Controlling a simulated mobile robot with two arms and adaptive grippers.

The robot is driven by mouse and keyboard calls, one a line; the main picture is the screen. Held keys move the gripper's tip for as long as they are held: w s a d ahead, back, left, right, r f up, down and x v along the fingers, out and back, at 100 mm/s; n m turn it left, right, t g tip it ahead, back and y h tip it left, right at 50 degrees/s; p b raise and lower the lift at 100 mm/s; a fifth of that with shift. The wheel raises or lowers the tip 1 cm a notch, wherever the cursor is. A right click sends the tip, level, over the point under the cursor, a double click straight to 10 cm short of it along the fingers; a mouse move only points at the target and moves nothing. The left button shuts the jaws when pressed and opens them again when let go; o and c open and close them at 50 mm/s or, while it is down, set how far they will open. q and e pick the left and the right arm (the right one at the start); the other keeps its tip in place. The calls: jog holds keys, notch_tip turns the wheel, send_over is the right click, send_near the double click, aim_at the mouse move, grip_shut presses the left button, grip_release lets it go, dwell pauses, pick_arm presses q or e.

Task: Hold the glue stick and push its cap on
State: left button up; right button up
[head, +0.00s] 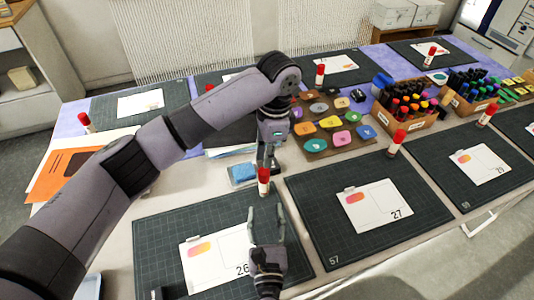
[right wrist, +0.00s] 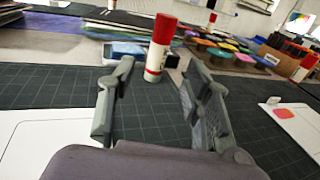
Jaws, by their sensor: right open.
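A glue stick (head: 263,183) with a white body and a red cap stands upright at the far edge of the mat marked 26. In the right wrist view, the glue stick (right wrist: 158,48) shows just beyond my fingertips, in line with the gap. I cannot tell whether its cap is fully seated. My right gripper (head: 266,210) is open and empty, on the near side of the stick; its two fingers also show in the right wrist view (right wrist: 160,72).
A card (head: 213,262) lies on the near mat (head: 160,232). A blue pad (head: 242,173) lies behind the stick. Another glue stick (head: 396,142) stands on the mat at right.

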aim_at(264, 173)
jog(key=shift+s, duration=0.65)
pick_arm(q)
jog(key=shift+f, duration=0.2)
jog(key=shift+a+f+b, duration=0.2)
jog(key=shift+f+b, duration=0.1)
jog(key=shift+f, duration=1.5)
pick_arm(e)
jog(key=shift+f, duration=0.3)
pick_arm(q)
jog(key=shift+r, duration=0.1)
pick_arm(e)
jog(key=shift+r, duration=0.15)
pick_arm(q)
jog(key=r+p, duration=0.6)
jog(key=shift+d+p, duration=0.3)
jog(key=shift+f, duration=0.1)
pick_arm(e)
notch_tip(264, 173, up, 6)
pick_arm(q)
jog(key=shift+w, duration=0.1)
